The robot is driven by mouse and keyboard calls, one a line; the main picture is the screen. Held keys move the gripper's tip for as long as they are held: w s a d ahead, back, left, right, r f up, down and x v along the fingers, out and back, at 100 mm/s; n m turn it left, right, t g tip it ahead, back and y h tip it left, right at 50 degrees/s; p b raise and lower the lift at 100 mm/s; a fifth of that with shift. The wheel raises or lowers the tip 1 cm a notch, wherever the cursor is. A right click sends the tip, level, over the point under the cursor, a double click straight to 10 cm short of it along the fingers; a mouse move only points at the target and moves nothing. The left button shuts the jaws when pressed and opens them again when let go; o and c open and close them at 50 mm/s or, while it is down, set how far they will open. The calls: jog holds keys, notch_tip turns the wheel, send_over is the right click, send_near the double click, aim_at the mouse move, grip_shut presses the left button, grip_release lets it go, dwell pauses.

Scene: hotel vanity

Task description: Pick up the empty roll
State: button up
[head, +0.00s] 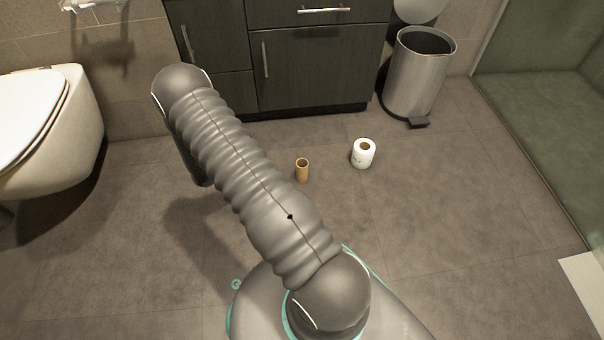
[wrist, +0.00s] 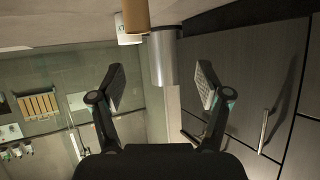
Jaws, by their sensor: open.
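The empty roll (head: 302,170) is a small brown cardboard tube standing upright on the floor, right of my arm in the head view. It also shows at the top edge of the wrist view (wrist: 135,14), partly cut off. My gripper (wrist: 160,82) is open, with nothing between its two fingers. The empty roll is apart from it, beyond the fingertips and above them in the wrist view. The gripper itself does not show in the head view.
A white paper roll (head: 363,154) stands right of the empty roll. A metal bin (head: 417,80) with a pedal is behind it. A dark cabinet (head: 315,68) is at the back, a toilet (head: 62,125) at left. Floor around the rolls is clear.

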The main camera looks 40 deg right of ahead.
jog(key=s+d+f+g, duration=0.1)
jog(key=s+f+g, duration=0.1)
jog(key=s+f, duration=0.1)
jog(key=b, duration=0.1)
send_near(302, 165)
jog(key=s+d+r, duration=0.1)
jog(key=s+d, duration=0.1)
jog(key=s, duration=0.1)
jog(key=shift+m+h, duration=0.3)
jog(key=shift+h, duration=0.1)
jog(key=shift+w+b+x, duration=0.2)
jog(key=shift+b+x, duration=0.35)
jog(key=shift+x, duration=2.45)
jog(key=c, duration=0.8)
